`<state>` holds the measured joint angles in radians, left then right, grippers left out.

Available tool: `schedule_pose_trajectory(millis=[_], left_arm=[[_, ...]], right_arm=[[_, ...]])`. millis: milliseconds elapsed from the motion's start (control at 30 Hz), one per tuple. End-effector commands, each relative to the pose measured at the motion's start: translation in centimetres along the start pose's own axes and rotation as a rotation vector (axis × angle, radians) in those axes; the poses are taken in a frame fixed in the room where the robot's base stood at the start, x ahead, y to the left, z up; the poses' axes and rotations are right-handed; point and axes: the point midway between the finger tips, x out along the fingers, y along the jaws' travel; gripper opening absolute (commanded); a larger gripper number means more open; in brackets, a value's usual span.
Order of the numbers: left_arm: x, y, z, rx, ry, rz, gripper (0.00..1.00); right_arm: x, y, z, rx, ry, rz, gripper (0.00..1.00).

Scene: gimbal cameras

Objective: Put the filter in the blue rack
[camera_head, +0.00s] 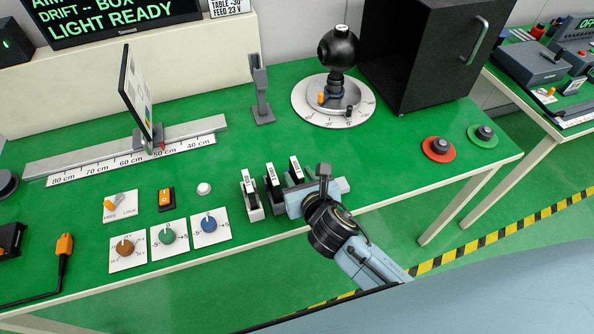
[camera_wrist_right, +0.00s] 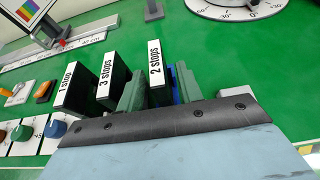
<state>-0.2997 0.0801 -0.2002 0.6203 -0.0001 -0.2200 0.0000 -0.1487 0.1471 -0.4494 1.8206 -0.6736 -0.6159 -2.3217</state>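Three black filters with white labels stand in a row near the table's front edge. In the right wrist view they read "1 stop" (camera_wrist_right: 72,86), "3 stops" (camera_wrist_right: 111,78) and "2 stops" (camera_wrist_right: 158,78). My right gripper (camera_head: 298,180) is low over the right end of the row. Its two green fingers (camera_wrist_right: 160,88) stand on either side of the "2 stops" filter, with gaps showing, so it looks open. A narrow blue part (camera_wrist_right: 175,86), possibly of a rack, shows beside that filter. The filter's lower part is hidden. My left gripper is not in view.
Left of the filters are three knobs on white plates (camera_head: 168,238) and a white button (camera_head: 204,188). Behind stand a grey forked post (camera_head: 262,100), a round dial with a black ball (camera_head: 338,48) and a black box (camera_head: 430,55).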

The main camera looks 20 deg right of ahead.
Motion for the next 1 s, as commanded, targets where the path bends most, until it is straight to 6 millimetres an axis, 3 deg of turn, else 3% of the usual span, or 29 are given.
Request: schedule_pose_trajectory(millis=[200, 433, 600, 1000], left_arm=[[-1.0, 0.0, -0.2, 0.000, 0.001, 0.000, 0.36], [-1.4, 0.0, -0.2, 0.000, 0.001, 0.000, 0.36], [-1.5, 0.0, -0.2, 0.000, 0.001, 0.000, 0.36], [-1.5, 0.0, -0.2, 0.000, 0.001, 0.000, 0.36]], right_arm=[[-5.1, 0.0, 0.0, -0.002, 0.002, 0.001, 0.36], [-8.8, 0.0, 0.0, -0.002, 0.000, 0.000, 0.36], [-9.7, 0.0, 0.1, -0.001, 0.000, -0.001, 0.36], [-9.8, 0.0, 0.1, -0.001, -0.001, -0.001, 0.36]])
